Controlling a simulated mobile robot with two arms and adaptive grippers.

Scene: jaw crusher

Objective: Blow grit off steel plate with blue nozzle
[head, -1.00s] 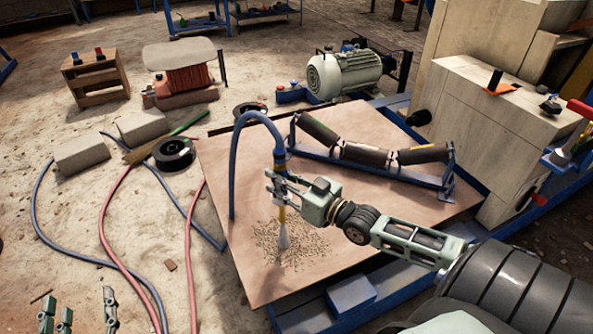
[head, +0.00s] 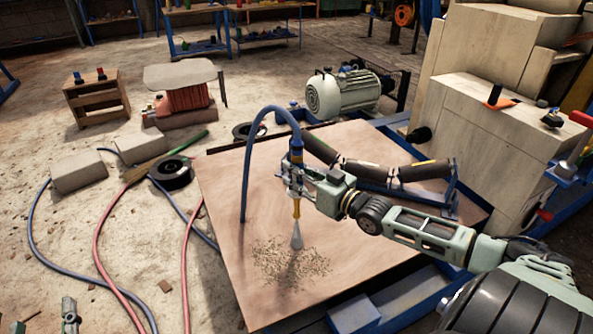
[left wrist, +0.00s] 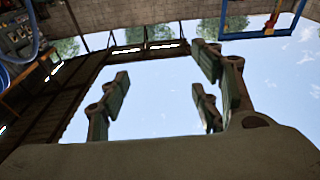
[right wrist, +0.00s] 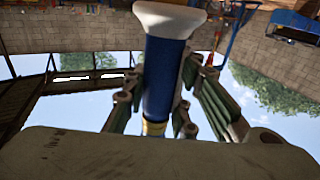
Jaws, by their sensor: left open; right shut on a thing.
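A blue nozzle (head: 297,157) with a yellow band and a pale, flared tip hangs from a blue hose. My right gripper (head: 293,180) is shut around it and holds it upright, tip down, above the steel plate (head: 225,185). In the right wrist view the blue nozzle (right wrist: 163,75) stands between the fingers. Dark grit (head: 280,265) lies in a patch on the plate, below and around the tip. My left gripper (head: 68,318) shows only partly at the bottom left of the head view. In the left wrist view its fingers (left wrist: 165,100) are apart and empty.
A roller frame (head: 385,172) lies on the plate's far right part. A motor (head: 343,92) and the pale crusher body (head: 490,140) stand behind and right. Blue and red hoses (head: 103,235), a black reel (head: 171,172) and blocks (head: 78,171) lie on the floor at left.

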